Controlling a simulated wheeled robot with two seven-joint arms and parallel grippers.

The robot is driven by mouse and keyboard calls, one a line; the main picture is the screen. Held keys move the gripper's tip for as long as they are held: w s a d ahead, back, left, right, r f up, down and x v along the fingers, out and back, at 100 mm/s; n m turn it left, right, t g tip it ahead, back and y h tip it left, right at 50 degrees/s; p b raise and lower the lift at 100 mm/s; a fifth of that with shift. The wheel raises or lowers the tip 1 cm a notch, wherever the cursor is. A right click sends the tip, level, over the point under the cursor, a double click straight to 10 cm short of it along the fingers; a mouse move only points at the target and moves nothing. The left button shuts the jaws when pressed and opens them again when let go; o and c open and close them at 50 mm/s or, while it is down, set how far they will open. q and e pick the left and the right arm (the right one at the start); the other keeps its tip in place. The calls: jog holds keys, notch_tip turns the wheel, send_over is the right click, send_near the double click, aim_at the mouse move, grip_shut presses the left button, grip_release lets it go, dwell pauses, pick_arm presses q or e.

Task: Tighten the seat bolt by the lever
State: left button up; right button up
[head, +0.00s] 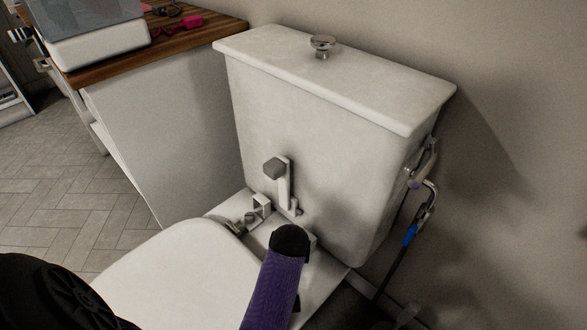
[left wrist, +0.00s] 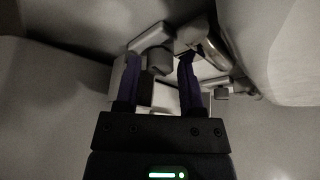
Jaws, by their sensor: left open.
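The white toilet seat lid (head: 170,270) is closed. A lever with a grey block-like knob (head: 275,168) on a pale bar (head: 286,192) stands against the tank front, above the seat hinge area. A metal hinge fitting (head: 237,224) is at the lid's rear edge. In the left wrist view, my left gripper (left wrist: 160,62) is open, its two purple fingers on either side of a grey knob-like part (left wrist: 160,60); I cannot tell whether they touch it.
The toilet tank (head: 320,120) with a round metal button (head: 322,45) rises behind the seat. A white cabinet (head: 165,130) with a wooden top stands at left. A hose with a blue grip (head: 409,235) hangs at right. Tiled floor is open at left.

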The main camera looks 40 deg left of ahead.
pick_arm(q)
grip_shut()
